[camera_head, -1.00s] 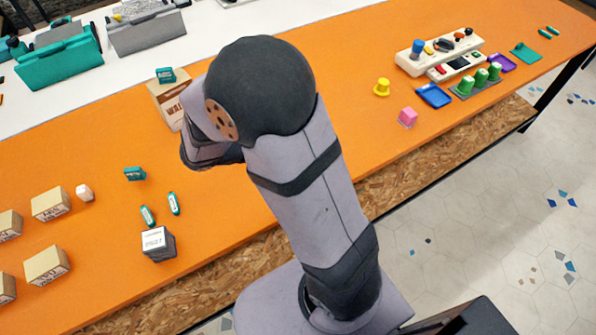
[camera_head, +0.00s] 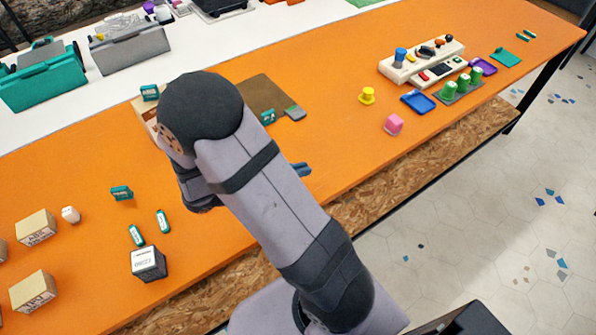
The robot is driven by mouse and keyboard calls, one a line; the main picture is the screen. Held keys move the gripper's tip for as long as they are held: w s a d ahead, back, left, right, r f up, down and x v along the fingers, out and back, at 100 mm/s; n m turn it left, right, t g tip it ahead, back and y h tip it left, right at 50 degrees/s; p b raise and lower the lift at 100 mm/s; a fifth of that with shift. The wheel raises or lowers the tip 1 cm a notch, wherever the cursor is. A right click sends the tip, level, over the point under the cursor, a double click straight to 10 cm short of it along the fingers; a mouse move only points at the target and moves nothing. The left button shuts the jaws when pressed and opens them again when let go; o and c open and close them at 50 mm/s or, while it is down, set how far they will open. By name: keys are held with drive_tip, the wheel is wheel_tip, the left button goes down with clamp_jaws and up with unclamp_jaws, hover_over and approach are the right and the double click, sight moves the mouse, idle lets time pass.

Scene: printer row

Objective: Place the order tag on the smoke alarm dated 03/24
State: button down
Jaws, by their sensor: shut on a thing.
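My arm crosses the middle of the head view, and its bent wrist end points down at the left. My gripper is hidden behind the arm, so its jaws and anything in them do not show. Small teal pieces with pale labels stand or lie on the orange table: an upright one (camera_head: 121,193), two flat ones (camera_head: 136,235) (camera_head: 163,221), one by the carton (camera_head: 150,92) and one by a dark mat (camera_head: 268,117). I cannot tell which is the order tag or a smoke alarm, and no 03/24 date is readable. A small dark blue piece (camera_head: 302,168) shows just right of my arm.
A grey-white box (camera_head: 148,262) and tan boxes (camera_head: 35,227) (camera_head: 33,291) stand at left. A brown mat (camera_head: 258,92) lies behind my arm. Orange table (camera_head: 340,130) between is clear.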

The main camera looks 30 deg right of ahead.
drive_tip(key=shift+f, duration=0.45)
drive_tip(key=shift+f, duration=0.15)
drive_tip(key=c, duration=1.9)
unclamp_jaws()
drive_tip(key=shift+c, duration=0.2)
drive_tip(key=shift+a+r, duration=0.15)
drive_tip(key=shift+r, duration=0.1)
drive_tip(key=b+v, duration=0.1)
drive_tip(key=v, duration=1)
drive_tip(key=shift+a, duration=0.35)
drive_tip(key=shift+r, duration=0.1)
